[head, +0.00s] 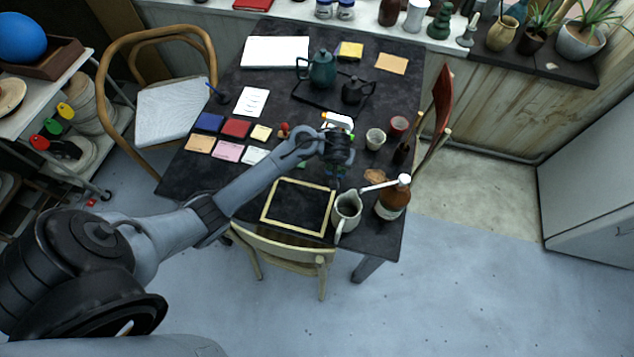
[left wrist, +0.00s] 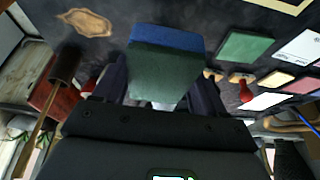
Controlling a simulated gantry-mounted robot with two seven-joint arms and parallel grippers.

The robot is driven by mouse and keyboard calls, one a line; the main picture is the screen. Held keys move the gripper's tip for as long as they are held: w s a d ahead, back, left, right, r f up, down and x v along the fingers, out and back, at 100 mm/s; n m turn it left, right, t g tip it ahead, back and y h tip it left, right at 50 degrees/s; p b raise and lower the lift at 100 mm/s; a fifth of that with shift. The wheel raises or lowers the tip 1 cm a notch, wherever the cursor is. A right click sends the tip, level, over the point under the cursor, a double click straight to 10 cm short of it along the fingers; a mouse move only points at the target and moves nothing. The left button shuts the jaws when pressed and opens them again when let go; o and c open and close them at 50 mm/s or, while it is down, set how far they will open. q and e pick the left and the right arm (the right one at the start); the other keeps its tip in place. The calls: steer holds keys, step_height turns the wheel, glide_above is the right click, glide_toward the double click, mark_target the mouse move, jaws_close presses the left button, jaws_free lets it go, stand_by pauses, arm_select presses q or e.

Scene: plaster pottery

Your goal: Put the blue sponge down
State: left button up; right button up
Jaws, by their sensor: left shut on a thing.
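The blue sponge, with a dark green face, fills the middle of the left wrist view (left wrist: 166,39). My left gripper (left wrist: 158,88) is shut on it, with one finger on each side. In the head view my left gripper (head: 335,168) is over the front middle of the dark table (head: 300,105), just behind the framed black board. There the sponge is mostly hidden under my gripper. I cannot tell whether it touches the table. My right gripper is in neither view.
The framed board (head: 298,206), white pitcher (head: 347,211) and brown bottle (head: 393,198) stand at the table's front. A flat green piece (left wrist: 247,47) lies beside the sponge. Small cups (head: 375,138) are to the right; several coloured tiles (head: 235,128) lie to the left.

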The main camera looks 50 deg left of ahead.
arm_select(q)
steer(key=f, duration=0.2)
steer(key=f+b, duration=0.1)
steer(key=f, duration=0.1)
steer(key=a+f+b, duration=0.1)
steer(key=f, duration=0.1)
steer(key=shift+s, duration=0.4)
steer(key=shift+f+b, duration=1.05)
steer(key=shift+f, duration=1.1)
steer(key=shift+f, duration=0.15)
